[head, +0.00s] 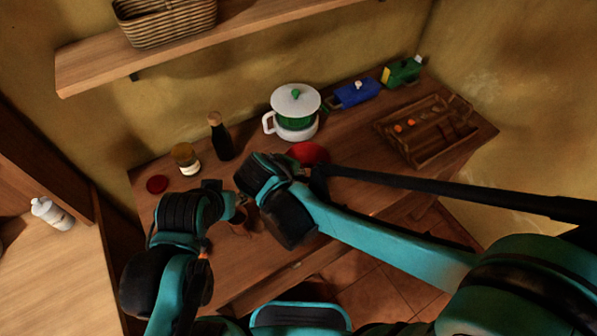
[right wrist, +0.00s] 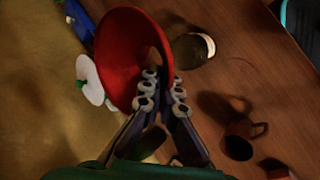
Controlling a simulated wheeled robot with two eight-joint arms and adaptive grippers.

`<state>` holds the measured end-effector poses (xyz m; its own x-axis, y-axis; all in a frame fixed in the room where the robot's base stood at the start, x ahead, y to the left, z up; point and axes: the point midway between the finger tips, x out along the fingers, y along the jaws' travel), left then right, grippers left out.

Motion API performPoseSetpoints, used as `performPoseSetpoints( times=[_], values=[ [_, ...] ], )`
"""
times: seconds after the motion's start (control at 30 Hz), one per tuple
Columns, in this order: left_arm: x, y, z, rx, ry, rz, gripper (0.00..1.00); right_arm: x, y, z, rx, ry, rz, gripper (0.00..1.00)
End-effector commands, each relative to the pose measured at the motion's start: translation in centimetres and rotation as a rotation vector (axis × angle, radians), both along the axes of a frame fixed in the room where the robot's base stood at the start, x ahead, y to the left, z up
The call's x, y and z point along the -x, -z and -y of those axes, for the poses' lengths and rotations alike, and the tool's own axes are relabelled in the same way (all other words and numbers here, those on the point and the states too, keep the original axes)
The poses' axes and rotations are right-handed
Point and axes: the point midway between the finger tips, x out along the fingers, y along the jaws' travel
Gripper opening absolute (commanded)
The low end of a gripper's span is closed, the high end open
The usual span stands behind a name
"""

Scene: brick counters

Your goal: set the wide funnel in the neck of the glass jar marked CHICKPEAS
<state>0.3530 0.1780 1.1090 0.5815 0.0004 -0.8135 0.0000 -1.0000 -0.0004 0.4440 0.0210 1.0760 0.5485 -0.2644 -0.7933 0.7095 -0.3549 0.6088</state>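The wide red funnel (head: 309,153) is held above the counter, in front of the white pot. In the right wrist view the funnel (right wrist: 117,57) is large, with its wall between the finger pads of my right gripper (right wrist: 164,92). That gripper (head: 308,170) is shut on it. A glass jar (head: 185,160) with a brown top and a pale label stands at the back left; its lettering is unreadable. The right wrist view also shows a rounded glass vessel (right wrist: 192,49) beside the funnel; I cannot tell its marking. My left gripper (head: 240,202) hangs over the front; its opening is unclear.
A dark bottle (head: 220,137), a white pot (head: 292,132), a blue box (head: 355,92) and a wooden tray (head: 420,160) stand along the counter. A red disc (head: 157,184) lies at the left. A brown mug (right wrist: 238,128) is near my left gripper. A shelf (head: 250,28) hangs above.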

Motion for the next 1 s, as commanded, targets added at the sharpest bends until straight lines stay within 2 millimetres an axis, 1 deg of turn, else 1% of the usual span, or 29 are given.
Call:
performPoseSetpoints(
  times=[0.03, 0.6, 0.77, 1.0],
  values=[
    [0.0, 0.6, 0.0, 0.000, 0.000, 0.000, 0.40, 0.0, 0.7, 0.0, 0.000, 0.000, 0.000, 0.00],
    [0.0, 4.4, 0.0, 0.000, 0.000, 0.000, 0.40, 0.0, 5.3, 0.0, -0.001, -0.001, -0.001, 0.00],
    [0.0, 4.8, 0.0, 0.000, 0.000, 0.000, 0.40, 0.0, 5.8, 0.0, -0.001, -0.001, -0.001, 0.00],
    [0.0, 4.7, 0.0, 0.000, 0.000, 0.000, 0.40, 0.0, 5.8, 0.0, -0.001, -0.001, -0.001, 0.00]
  ],
)
